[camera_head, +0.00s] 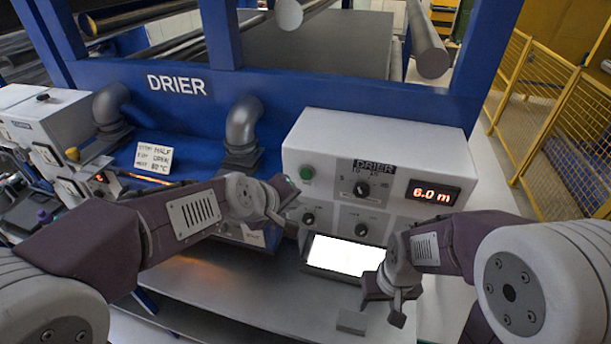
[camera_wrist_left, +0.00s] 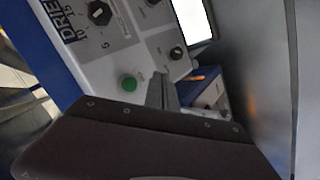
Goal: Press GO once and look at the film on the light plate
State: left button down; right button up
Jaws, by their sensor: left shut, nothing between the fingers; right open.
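The green button (camera_head: 306,173) is on the upper left of the white DRIER panel (camera_head: 330,150). It also shows in the left wrist view (camera_wrist_left: 129,83); its label there is too small to read. My left gripper (camera_head: 284,194) is shut and empty, a little below and left of the button, apart from it in the left wrist view. The light plate (camera_head: 345,255) glows plain white below the panel; I cannot make out any film on it. My right gripper (camera_head: 384,299) is open and empty, just in front of the plate's lower right corner.
The panel also has a large dial (camera_head: 362,190), smaller knobs and a red display (camera_head: 433,193) reading 6.0 m. A small grey block (camera_head: 352,322) lies at the front of the grey table. Grey pipes (camera_head: 242,125) and a note card (camera_head: 154,158) are to the left.

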aim_at(306, 175)
pick_arm(q)
jog(key=w+d+p, duration=0.1)
jog(key=w+d, duration=0.1)
jog(key=w, duration=0.4)
jog(key=shift+w, duration=0.25)
jog(key=shift+d, duration=0.1)
dwell(1.7)
jog(key=shift+w+d, duration=0.1)
jog(key=shift+w, duration=0.3)
